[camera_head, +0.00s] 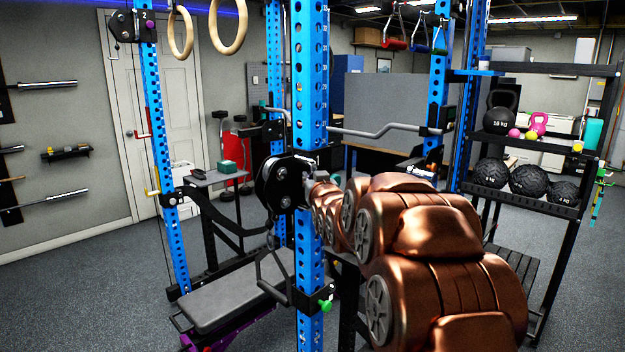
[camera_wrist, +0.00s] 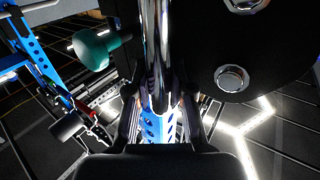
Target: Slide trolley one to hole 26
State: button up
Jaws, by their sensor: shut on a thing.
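Trolley one (camera_head: 285,184), a black plate carriage with round rollers, sits on the front blue upright (camera_head: 311,70) at about mid-height. The upright has a column of holes with small number marks, too small to read surely. My gripper (camera_wrist: 160,108) is shut on a chrome handle (camera_wrist: 157,45) in the wrist view, its dark fingers on either side. In the head view my copper arm reaches the trolley from the right, and the fingertips are mostly hidden. A teal knob (camera_wrist: 95,48) and a black plate with bolts (camera_wrist: 232,78) flank the handle.
Another trolley (camera_head: 131,25), marked 2, is high on the left upright. A black hanging handle (camera_head: 273,275) and a grey bench (camera_head: 235,298) are below trolley one. A rack of balls and kettlebells (camera_head: 530,150) stands right.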

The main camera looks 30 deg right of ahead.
grip_shut()
notch_tip(320, 180, up, 10)
jog(key=b, duration=0.3)
jog(key=shift+r+b, duration=0.2)
jog(key=shift+b, duration=0.1)
jog(key=o, duration=0.7)
grip_release()
jog(key=shift+f, duration=0.1)
